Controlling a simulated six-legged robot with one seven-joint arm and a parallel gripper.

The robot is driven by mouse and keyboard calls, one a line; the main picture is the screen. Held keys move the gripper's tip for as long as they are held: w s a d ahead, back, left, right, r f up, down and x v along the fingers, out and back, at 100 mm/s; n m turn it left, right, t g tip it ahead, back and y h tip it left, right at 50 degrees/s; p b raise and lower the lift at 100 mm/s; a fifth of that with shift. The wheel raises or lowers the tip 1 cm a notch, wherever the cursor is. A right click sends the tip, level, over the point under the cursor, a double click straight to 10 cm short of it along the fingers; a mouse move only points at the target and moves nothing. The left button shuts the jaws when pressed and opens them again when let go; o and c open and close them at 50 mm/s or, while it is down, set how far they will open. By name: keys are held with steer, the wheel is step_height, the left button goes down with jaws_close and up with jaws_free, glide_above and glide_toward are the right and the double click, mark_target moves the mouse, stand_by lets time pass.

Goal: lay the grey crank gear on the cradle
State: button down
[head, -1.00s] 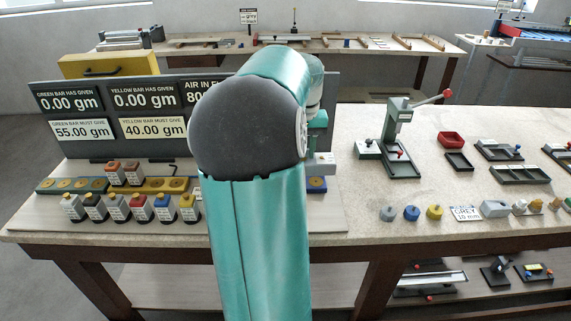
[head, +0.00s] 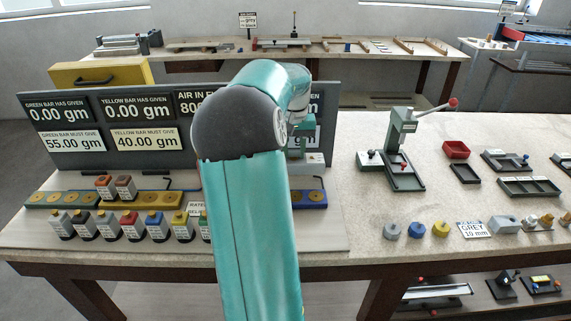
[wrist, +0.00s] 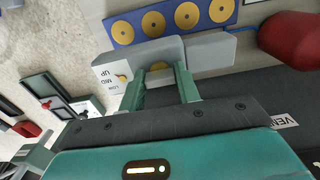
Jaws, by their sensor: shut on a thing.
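A grey round piece with a small brass-coloured top (head: 390,231), which looks like the grey crank gear, stands on the front right of the bench. A light grey block (head: 506,224) beside the GREY 10 mm card may be the cradle; I cannot tell for sure. My gripper (wrist: 161,80) is away from both, over the station at the board's right end. My arm hides most of the gripper in the head view.
Blue (head: 412,229) and yellow (head: 441,229) round pieces stand beside the grey one. Several small bottles (head: 129,223) line the left front. A blue strip with brass discs (wrist: 172,18) lies beyond the fingers.

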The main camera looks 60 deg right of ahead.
steer(key=shift+w+d+f, duration=0.8)
steer(key=shift+w+f, duration=0.05)
steer(key=shift+f, duration=0.8)
steer(key=shift+w+d+f, duration=0.8)
steer(key=shift+w+f, duration=0.1)
steer(key=shift+f, duration=0.7)
steer(key=shift+w+d+f, duration=0.8)
steer(key=shift+w+f, duration=0.05)
steer(key=shift+f, duration=0.8)
steer(key=shift+f, duration=0.15)
steer(key=c, duration=1)
jaws_free()
step_height(320, 180, up, 12)
steer(key=shift+r, duration=0.15)
